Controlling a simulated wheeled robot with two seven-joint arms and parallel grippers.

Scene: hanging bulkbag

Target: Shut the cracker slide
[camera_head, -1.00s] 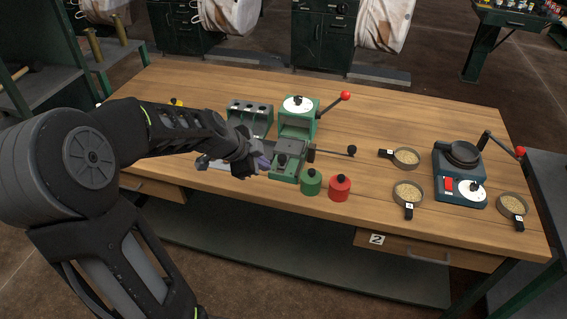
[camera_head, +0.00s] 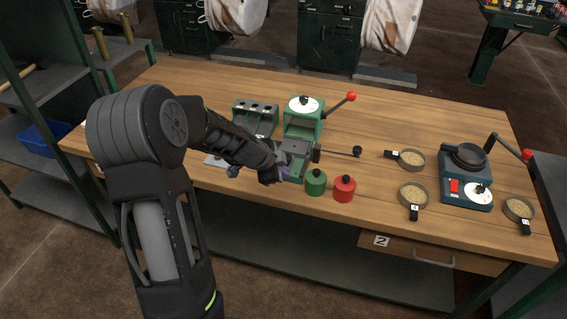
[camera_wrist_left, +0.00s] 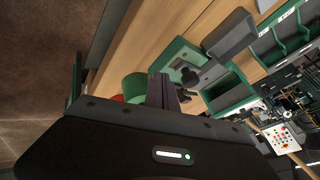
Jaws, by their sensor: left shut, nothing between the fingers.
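The green cracker (camera_head: 303,122) stands mid-table, with a white dial on top and a red-knobbed lever. Its slide (camera_head: 296,147), a grey block on a green base, sticks out from the front. In the left wrist view I see the grey block (camera_wrist_left: 229,34), and a black knob (camera_wrist_left: 189,76) on the green front end. My left gripper (camera_head: 275,177) is shut and empty, just in front of the slide's front end. Its fingers (camera_wrist_left: 166,88) show close to the knob; I cannot tell whether they touch. My right gripper is not in view.
A green pot (camera_head: 316,183) and a red pot (camera_head: 344,188) stand close right of my left gripper. A black-knobbed rod (camera_head: 340,152) reaches right from the cracker. A grey rack (camera_head: 255,118) stands to its left. Pans of grain and a blue-grey device (camera_head: 466,178) are at right.

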